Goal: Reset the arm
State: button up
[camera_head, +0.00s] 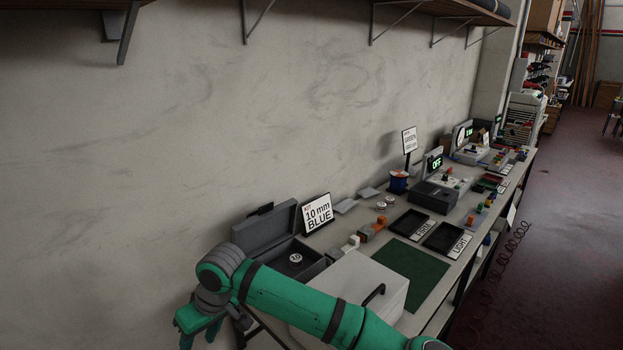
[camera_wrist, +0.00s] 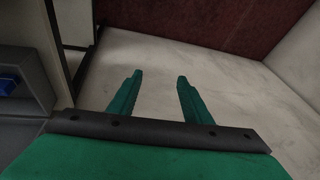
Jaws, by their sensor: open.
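My green arm reaches in from the bottom of the head view and bends at a grey joint. My gripper (camera_head: 200,338) hangs at the lower left, off the near left end of the bench and in front of the wall. In the wrist view both green fingers of my gripper (camera_wrist: 157,78) stand apart with nothing between them. Behind them are pale wall and a strip of dark red floor. The fingertips are partly cut off at the bottom of the head view.
An open grey case (camera_head: 265,232) sits beside my gripper on the bench, with a white box (camera_head: 345,285) partly behind my arm. A "10 mm BLUE" sign (camera_head: 317,213), green mat (camera_head: 412,268) and black trays (camera_head: 409,223) lie beyond. Shelves (camera_head: 440,8) hang above; red floor (camera_head: 560,250) is open at right.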

jog(key=s+a+r+m+t+y, duration=0.1)
jog(key=s+a+r+y, duration=0.1)
jog(key=a+y, duration=0.45)
jog(key=s+a+r+m+t+y, duration=0.1)
jog(key=s+a+r+t+y, duration=0.15)
jog(key=a, duration=0.65)
jog(key=s+d+f+m+t+h, duration=0.4)
jog(key=s+d+f+m+t, duration=0.25)
jog(key=d, duration=0.55)
jog(key=s+d+f+m+t+h, duration=0.35)
jog(key=d+f+m+t, duration=0.3)
jog(key=d+f, duration=0.4)
jog(key=s+d+n+g+h, duration=0.1)
jog(key=s+d+n+h, duration=0.3)
jog(key=s+d, duration=1.4)
jog(key=s+h, duration=0.2)
jog(key=s, duration=0.2)
jog(key=shift+s+d+n, duration=0.15)
jog(key=shift+d+n, duration=0.15)
jog(key=shift+n, duration=0.1)
jog(key=shift+r+g, duration=0.1)
jog(key=shift+g, duration=0.15)
